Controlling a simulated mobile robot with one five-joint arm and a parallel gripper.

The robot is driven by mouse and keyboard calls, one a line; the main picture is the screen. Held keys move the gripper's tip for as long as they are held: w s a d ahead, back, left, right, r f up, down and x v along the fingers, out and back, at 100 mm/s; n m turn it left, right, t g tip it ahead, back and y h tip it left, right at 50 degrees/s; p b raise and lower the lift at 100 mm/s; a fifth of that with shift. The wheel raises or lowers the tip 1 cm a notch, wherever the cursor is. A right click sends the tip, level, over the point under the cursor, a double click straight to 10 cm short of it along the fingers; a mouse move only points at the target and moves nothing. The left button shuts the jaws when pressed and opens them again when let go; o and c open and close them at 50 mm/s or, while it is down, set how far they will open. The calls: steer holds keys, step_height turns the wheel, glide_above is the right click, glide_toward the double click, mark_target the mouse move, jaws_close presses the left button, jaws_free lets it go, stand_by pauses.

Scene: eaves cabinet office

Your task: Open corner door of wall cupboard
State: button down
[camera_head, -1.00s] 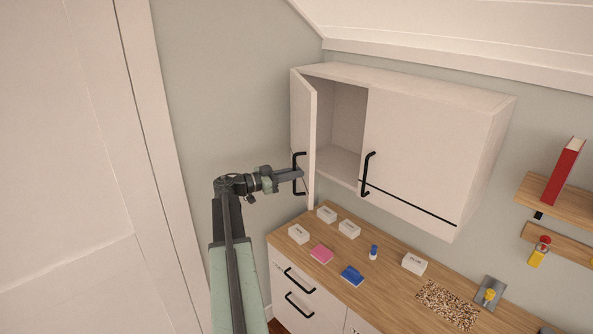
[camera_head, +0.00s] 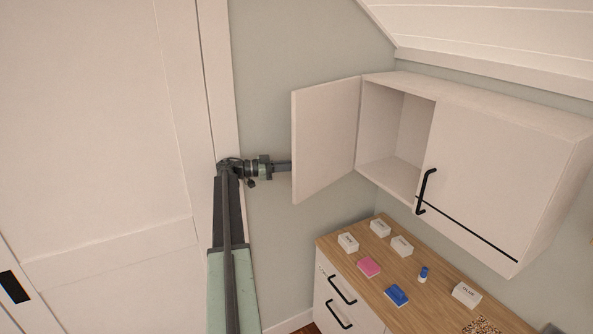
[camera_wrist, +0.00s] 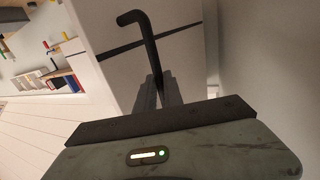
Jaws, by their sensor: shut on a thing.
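The corner door (camera_head: 326,140) of the wall cupboard (camera_head: 490,100) stands wide open at the cupboard's left end, its inner face towards the head camera. The open compartment behind it looks empty. My gripper (camera_wrist: 158,94) reaches the door's outer face from the left; the door hides its fingertips in the head view. In the wrist view the fingers are shut on the black bar handle (camera_wrist: 146,38) of the corner door. The cupboard's other door (camera_head: 485,170), with its own black handle (camera_head: 426,190), is closed.
A wooden worktop (camera_head: 395,268) below carries small white boxes, a pink block (camera_head: 369,266), a blue block (camera_head: 397,294) and a small bottle (camera_head: 423,274). A grey wall is behind the door, and a large white panelled surface (camera_head: 90,130) stands close on the left.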

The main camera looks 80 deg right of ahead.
steer(key=shift+w+d+r, duration=0.1)
steer(key=shift+d+r, duration=0.05)
steer(key=shift+d, duration=0.25)
